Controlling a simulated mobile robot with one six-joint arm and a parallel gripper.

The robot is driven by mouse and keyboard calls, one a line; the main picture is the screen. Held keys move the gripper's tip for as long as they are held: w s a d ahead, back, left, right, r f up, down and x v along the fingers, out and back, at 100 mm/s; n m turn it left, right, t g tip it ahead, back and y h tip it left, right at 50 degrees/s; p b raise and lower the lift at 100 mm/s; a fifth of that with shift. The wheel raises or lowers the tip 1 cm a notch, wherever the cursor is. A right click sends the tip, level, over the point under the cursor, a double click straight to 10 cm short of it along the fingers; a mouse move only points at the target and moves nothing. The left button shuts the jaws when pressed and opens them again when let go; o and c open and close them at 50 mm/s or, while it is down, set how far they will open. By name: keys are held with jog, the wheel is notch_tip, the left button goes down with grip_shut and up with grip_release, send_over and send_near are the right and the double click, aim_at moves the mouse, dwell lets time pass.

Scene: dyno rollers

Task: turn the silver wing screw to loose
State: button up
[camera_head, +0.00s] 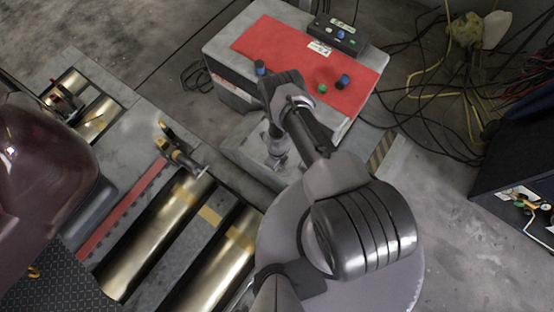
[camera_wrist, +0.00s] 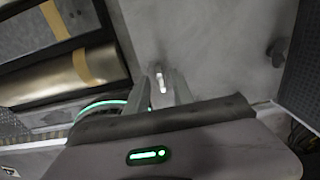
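In the wrist view, a small bright silver piece (camera_wrist: 161,82), which looks like the wing screw, stands out from a pale grey surface. My gripper (camera_wrist: 161,90) has its two fingers apart, one on each side of that piece. A gap shows on both sides, and I cannot tell how far the piece stands from the fingertips in depth. In the head view, my gripper (camera_head: 277,152) points down at the low grey block in front of the red-topped cabinet. The screw cannot be made out there, hidden by or blended with my gripper.
Gold rollers (camera_head: 150,240) with yellow tape lie to the left. The red-topped cabinet (camera_head: 265,45) carries a green button (camera_head: 322,88), dark knobs and a black control box (camera_head: 338,34). A dark knob (camera_wrist: 277,52) shows right in the wrist view. Cables lie on the floor at right.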

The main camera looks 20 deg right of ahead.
jog(key=shift+f, duration=0.7)
jog(key=shift+r, duration=0.1)
grip_shut()
